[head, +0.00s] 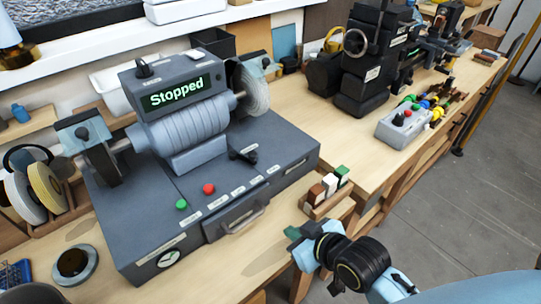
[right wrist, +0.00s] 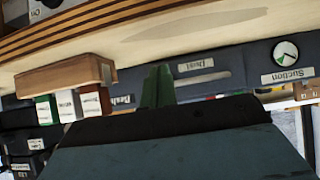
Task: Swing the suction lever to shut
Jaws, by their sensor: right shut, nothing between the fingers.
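The grey polishing machine (head: 190,180) stands on the bench, with a "Stopped" display and a wheel at each side. A black lever (head: 243,155) stands on its base top, at the right; its label is too small to read, so I cannot tell for sure that it is the suction lever. A round gauge (head: 170,258) on the front face also shows in the right wrist view (right wrist: 286,52), above a "Suction" label. My right gripper (head: 294,233) is shut and empty, in front of the machine's right front corner, apart from the lever. Its green fingers (right wrist: 158,86) are together. My left gripper is out of view.
A wooden rack (head: 327,207) with brown, white and green blocks stands close beyond my right gripper. A drawer handle (head: 243,220) sticks out of the machine's front. Green and red buttons (head: 209,189) sit on the base. Another dark machine (head: 367,65) stands farther right.

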